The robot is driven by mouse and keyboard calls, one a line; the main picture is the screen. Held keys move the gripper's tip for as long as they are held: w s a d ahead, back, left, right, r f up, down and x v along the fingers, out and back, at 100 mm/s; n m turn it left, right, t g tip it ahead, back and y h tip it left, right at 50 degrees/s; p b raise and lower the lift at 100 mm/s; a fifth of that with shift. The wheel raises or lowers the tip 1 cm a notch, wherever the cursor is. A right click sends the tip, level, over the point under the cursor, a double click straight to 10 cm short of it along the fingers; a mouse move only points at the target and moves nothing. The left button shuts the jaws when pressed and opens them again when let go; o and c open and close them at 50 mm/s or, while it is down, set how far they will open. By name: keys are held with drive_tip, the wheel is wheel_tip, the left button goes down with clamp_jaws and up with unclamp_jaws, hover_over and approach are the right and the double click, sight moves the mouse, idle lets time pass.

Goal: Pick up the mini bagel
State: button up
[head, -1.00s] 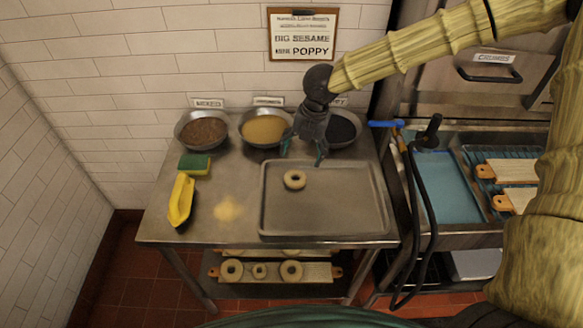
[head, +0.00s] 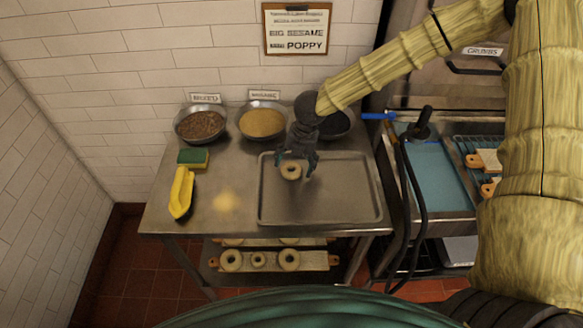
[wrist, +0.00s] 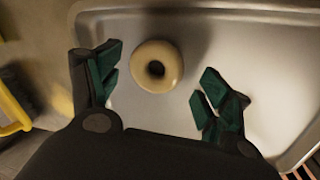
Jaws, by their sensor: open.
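A single pale bagel (head: 291,171) lies on the metal tray (head: 340,213), near its back left. It also shows in the wrist view (wrist: 157,66), lying flat with its hole up. My gripper (head: 296,168) is open above the bagel. In the wrist view, the green fingertips of my gripper (wrist: 160,85) stand apart, with the bagel between and slightly beyond them, nearer the left finger. No contact shows.
Bowls of brown (head: 200,124), tan (head: 262,121) and dark (head: 335,124) toppings stand along the back wall. A green and yellow sponge (head: 193,158) and a yellow object (head: 181,194) lie at left. A hose (head: 408,190) hangs right of the table.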

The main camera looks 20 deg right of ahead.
drive_tip(key=shift+a+f, duration=0.15)
drive_tip(key=shift+f, duration=0.8)
drive_tip(key=c, duration=0.9)
drive_tip(key=shift+w+r, duration=0.1)
drive_tip(key=shift+r, duration=0.5)
wheel_tip(320, 180, up, 2)
drive_tip(key=shift+b, duration=0.8)
drive_tip(key=s+b, duration=0.1)
drive_tip(key=s, duration=0.4)
drive_tip(key=s+r+b, duration=0.1)
drive_tip(key=s+b, duration=0.1)
drive_tip(key=s, duration=0.3)
drive_tip(key=s+r+b, duration=0.1)
drive_tip(key=s+b, duration=0.1)
drive_tip(key=s, duration=0.4)
drive_tip(key=shift+s+a, duration=0.1)
drive_tip(key=shift+a, duration=0.15)
